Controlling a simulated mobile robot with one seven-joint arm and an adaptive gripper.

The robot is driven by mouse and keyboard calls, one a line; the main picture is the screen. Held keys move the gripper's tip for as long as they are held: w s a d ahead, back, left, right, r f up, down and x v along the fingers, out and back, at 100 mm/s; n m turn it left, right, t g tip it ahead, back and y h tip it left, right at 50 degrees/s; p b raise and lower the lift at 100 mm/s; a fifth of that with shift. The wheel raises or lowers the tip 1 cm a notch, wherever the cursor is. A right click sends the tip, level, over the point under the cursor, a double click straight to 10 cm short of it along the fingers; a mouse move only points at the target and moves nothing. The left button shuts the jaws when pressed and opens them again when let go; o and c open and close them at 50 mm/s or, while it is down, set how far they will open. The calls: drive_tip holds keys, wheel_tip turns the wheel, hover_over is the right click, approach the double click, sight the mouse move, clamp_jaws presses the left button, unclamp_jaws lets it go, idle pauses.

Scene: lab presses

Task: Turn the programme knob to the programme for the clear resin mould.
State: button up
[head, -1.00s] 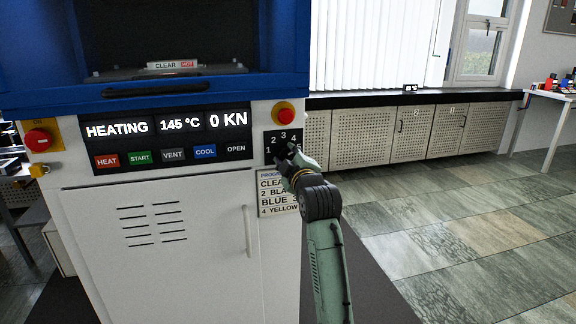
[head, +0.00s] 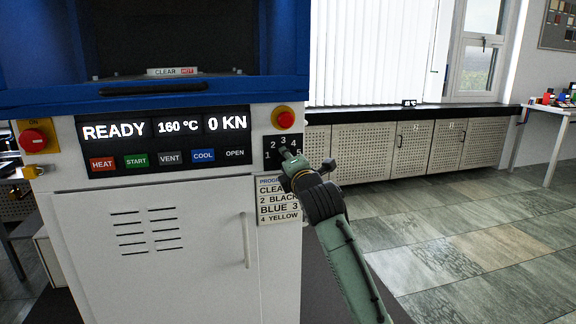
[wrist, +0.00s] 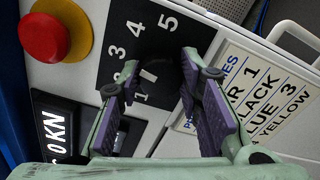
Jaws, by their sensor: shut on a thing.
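The programme knob (wrist: 156,73) is dark, on a black dial plate (head: 272,142) numbered 1 to 5. My gripper (wrist: 150,78) is shut on the knob, one finger on each side in the wrist view. In the head view my gripper (head: 287,156) covers the knob. The programme card (head: 279,202) below the dial pairs CLEAR with 1 in the wrist view (wrist: 250,88), BLACK with 2, BLUE with 3 and YELLOW with 4. A mould labelled CLEAR HOT (head: 172,71) sits in the press.
The display (head: 162,128) reads READY, 160 °C, 0 KN. Below it is a row of buttons including HEAT (head: 103,164) and START (head: 136,161). A red stop button (head: 284,119) sits just above the dial. Floor to the right is clear.

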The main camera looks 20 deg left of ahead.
drive_tip(key=shift+f+n, duration=0.15)
drive_tip(key=shift+n, duration=0.85)
drive_tip(key=o, duration=1.2)
drive_tip(key=shift+c, duration=0.2)
drive_tip(key=v, duration=1.2)
